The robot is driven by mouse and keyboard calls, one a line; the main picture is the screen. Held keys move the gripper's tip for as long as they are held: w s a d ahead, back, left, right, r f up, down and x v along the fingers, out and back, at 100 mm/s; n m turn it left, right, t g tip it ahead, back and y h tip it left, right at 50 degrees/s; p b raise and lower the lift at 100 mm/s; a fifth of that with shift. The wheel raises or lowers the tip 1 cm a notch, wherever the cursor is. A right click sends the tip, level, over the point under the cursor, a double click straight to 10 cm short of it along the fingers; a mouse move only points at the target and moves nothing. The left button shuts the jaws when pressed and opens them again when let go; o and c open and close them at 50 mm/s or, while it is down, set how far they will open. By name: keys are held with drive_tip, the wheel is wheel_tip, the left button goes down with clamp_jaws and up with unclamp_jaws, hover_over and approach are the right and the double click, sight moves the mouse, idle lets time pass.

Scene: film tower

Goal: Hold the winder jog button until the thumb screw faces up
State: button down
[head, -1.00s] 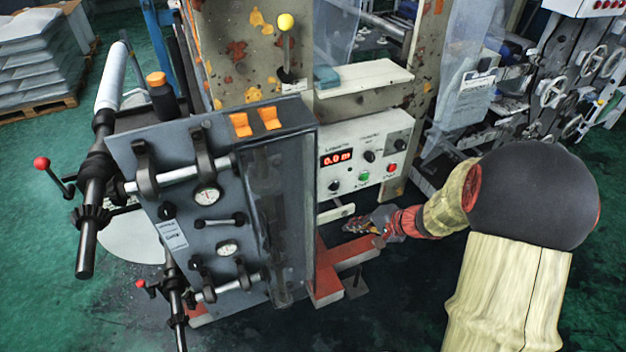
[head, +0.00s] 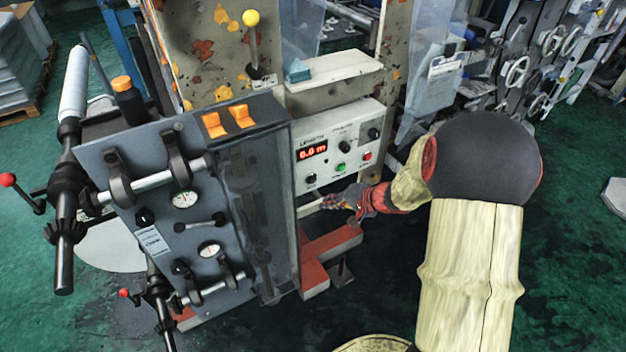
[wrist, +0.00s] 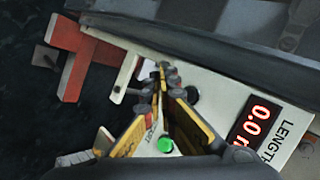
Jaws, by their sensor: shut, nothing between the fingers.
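The pale control panel (head: 340,140) carries a red display reading 0.0 m, dark knobs, a green button (head: 340,168) and a red button (head: 367,156). I cannot tell which control is the winder jog button, as the labels are too small. My gripper (head: 335,200) is shut and empty, below the green button near the panel's lower edge. In the wrist view its fingertips (wrist: 163,78) are together over the panel's lower part, beside a dark knob (wrist: 191,94); contact cannot be judged. The green button also shows there (wrist: 165,145). I cannot make out the thumb screw on the shafts (head: 65,250).
A grey gauge plate (head: 150,200) with clamped rollers and red-ball handles (head: 8,180) stands left of the panel. A clear guard (head: 262,210) lies between them. A red base beam (head: 335,243) runs below my gripper. Green floor is open at the right.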

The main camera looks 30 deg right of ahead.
sight(312, 179)
drive_tip(key=w, duration=0.6)
drive_tip(key=shift+w, duration=0.25)
drive_tip(key=shift+w+a, duration=0.1)
drive_tip(key=shift+w, duration=0.05)
idle(1.2)
drive_tip(key=shift+w, duration=0.25)
drive_tip(key=shift+w+b, duration=0.55)
idle(2.6)
drive_tip(key=shift+s, duration=0.1)
idle(0.6)
drive_tip(key=shift+s+b, duration=0.5)
drive_tip(key=shift+s, duration=0.35)
